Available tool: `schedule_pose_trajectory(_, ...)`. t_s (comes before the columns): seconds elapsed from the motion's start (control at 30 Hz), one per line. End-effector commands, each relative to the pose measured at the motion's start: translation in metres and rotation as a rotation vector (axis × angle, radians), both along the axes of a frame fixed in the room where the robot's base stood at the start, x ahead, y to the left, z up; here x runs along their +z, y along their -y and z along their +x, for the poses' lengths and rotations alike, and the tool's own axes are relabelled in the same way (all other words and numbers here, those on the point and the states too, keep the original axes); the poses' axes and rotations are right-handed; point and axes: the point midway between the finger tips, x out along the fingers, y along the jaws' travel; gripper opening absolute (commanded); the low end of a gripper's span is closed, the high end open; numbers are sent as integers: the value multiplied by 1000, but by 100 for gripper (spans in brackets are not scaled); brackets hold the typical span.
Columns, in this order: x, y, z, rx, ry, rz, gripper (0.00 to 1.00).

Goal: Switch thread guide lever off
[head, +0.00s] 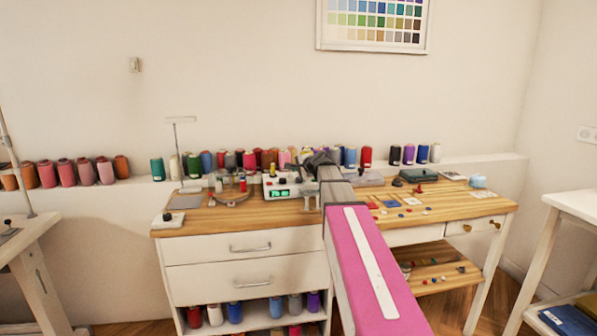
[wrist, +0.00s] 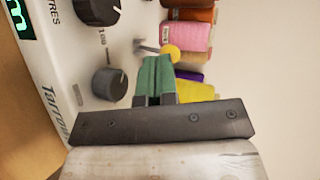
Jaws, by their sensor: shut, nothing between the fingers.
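The white winding machine (head: 284,186) with a green display stands on the wooden table. In the wrist view its white panel (wrist: 75,45) fills the left side. A small lever with a metal stem and a round yellow tip (wrist: 171,52) sticks out from this panel; it looks like the thread guide lever. My gripper (wrist: 155,60) is shut and empty, with its green fingertips right beside the yellow tip. I cannot tell whether they touch. In the head view my gripper (head: 312,158) is above the machine's right end, and the lever cannot be made out there.
Two black knobs, the nearer one (wrist: 109,84) left of my fingers, sit on the panel. Thread spools (wrist: 185,37) stand behind the lever. In the head view, a row of spools (head: 350,157) lines the back ledge, and small items lie on the table's right part.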

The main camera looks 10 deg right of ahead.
Motion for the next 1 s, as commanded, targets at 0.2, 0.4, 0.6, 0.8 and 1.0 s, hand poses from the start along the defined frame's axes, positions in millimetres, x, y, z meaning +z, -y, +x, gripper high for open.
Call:
schedule_pose_trajectory(0.2,0,0,0,0,0,0,0)
schedule_pose_trajectory(0.4,2,0,2,1,-27,0,0)
schedule_pose_trajectory(0.6,4,0,4,1,-62,0,0)
schedule_pose_trajectory(0.8,5,0,6,0,-94,0,0)
schedule_pose_trajectory(1.0,7,0,8,1,-133,0,0)
